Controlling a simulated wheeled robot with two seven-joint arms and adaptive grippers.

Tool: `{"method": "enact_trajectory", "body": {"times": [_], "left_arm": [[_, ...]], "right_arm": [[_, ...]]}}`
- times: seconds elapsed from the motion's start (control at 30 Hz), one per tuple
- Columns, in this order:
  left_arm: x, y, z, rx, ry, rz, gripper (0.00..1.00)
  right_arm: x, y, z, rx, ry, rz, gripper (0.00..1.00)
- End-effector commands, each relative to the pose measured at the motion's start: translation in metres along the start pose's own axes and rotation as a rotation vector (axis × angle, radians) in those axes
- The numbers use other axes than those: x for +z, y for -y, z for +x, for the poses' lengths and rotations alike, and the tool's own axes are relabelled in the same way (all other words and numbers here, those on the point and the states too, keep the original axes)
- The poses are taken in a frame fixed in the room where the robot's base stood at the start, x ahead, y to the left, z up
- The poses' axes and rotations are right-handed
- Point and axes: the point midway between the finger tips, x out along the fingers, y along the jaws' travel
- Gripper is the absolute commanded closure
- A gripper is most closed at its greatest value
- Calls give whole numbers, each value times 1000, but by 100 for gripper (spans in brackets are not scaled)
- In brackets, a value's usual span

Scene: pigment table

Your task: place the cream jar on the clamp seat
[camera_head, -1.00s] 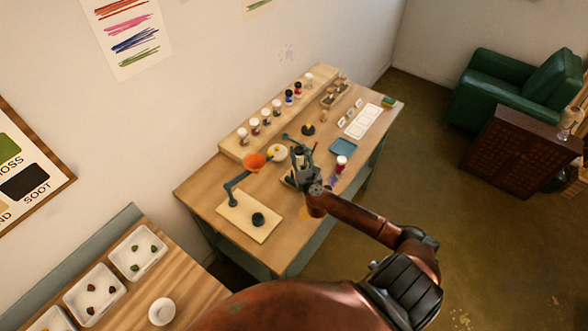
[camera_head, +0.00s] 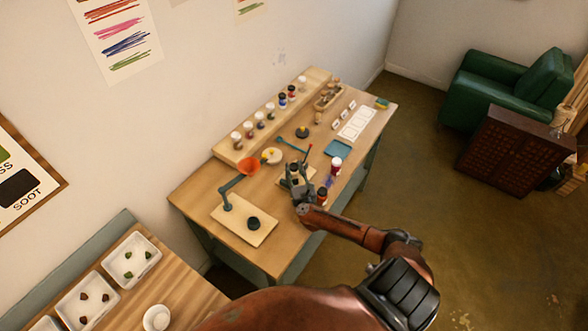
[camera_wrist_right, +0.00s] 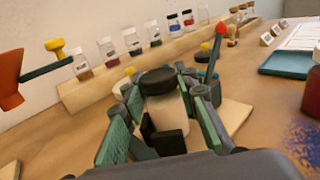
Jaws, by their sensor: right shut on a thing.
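The cream jar (camera_wrist_right: 166,106), with a black lid and a pale cream body, stands about upright between the green-padded fingers of my right gripper (camera_wrist_right: 163,132). In the head view my right gripper (camera_head: 296,176) is shut on it over the middle of the worktable. A lever with a red tip (camera_wrist_right: 220,30), which looks like part of the clamp, rises just behind the jar; it also shows in the head view (camera_head: 309,148). A pale wooden board (camera_wrist_right: 236,113) shows behind the fingers. The seat is hidden by gripper and jar; I cannot tell whether the jar touches it. My left gripper is out of view.
An orange funnel (camera_head: 249,166) on a teal stand is left of the gripper. A wooden shelf (camera_head: 226,153) with several pigment jars runs along the wall.

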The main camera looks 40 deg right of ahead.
Motion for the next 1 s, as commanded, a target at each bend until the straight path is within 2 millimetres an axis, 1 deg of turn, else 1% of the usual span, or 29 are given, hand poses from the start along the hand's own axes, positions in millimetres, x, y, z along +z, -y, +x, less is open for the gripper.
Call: {"method": "enact_trajectory", "body": {"times": [0.07, 0.1, 0.2, 0.33, 0.57, 0.73, 0.87, 1.0], "left_arm": [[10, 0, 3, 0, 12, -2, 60], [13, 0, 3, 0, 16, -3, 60], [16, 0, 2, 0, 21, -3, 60], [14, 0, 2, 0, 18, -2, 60], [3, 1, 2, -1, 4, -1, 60], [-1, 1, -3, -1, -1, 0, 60], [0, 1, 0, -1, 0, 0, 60], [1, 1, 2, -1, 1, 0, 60]], "right_arm": [[-4, 0, 0, -1, -1, 0, 100], [-4, 0, 0, 0, -1, 0, 71], [-4, 0, 0, 0, -1, -1, 64], [-3, 0, 0, 0, -1, -1, 55], [-3, 0, 0, 0, -1, 0, 55], [3, 0, -2, 1, -1, 0, 55], [-2, 1, -24, 0, -5, 2, 55], [-1, 1, -55, -1, -4, 1, 55]]}}
